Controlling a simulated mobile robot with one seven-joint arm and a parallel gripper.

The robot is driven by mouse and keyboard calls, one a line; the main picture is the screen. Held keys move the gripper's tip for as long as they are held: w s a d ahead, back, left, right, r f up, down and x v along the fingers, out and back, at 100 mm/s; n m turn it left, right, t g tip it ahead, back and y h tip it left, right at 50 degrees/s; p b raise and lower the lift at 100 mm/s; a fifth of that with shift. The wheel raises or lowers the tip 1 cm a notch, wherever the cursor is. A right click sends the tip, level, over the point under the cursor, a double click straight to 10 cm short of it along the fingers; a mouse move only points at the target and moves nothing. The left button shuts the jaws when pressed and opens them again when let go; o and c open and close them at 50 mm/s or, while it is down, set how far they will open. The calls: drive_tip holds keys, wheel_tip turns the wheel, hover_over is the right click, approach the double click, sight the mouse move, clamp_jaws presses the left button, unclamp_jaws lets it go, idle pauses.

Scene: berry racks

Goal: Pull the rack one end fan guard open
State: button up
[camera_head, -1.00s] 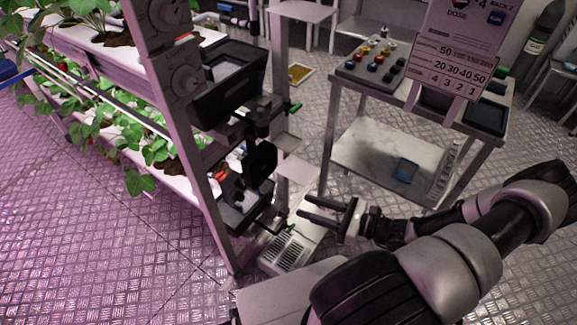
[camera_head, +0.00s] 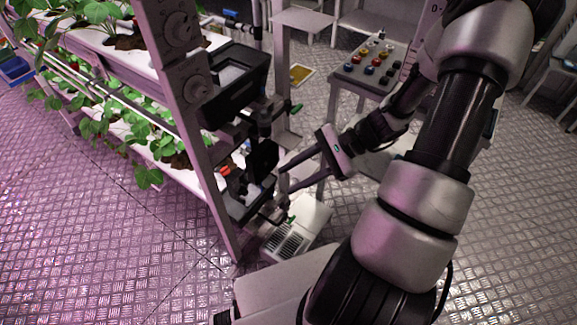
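At the near end of the plant rack, a dark rounded plate (camera_head: 264,157) stands upright among black fittings. It looks like the fan guard, but it is small and dark, and I cannot tell for certain or see whether it is open. My gripper (camera_head: 284,181) reaches in from the right, its two dark fingers apart and pointing left at the rack end. The fingertips appear close to the right side of the plate. I cannot tell whether they touch it. Nothing shows between the fingers.
The rack post (camera_head: 190,130) stands left of the fittings, with a black box (camera_head: 236,84) above. A white vented unit (camera_head: 287,243) sits on the floor below. A table with coloured knobs (camera_head: 372,66) stands behind my arm. Open metal floor (camera_head: 110,245) lies at left.

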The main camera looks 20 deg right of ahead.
drive_tip(key=shift+a+r+n+g+h+p, duration=0.2)
drive_tip(key=shift+a+r+n, duration=0.15)
drive_tip(key=shift+r, duration=0.4)
drive_tip(key=shift+a+r+n+g+h+p, duration=0.1)
drive_tip(key=shift+a+r+n+g, duration=0.2)
drive_tip(key=shift+r, duration=0.4)
drive_tip(key=shift+d, duration=0.1)
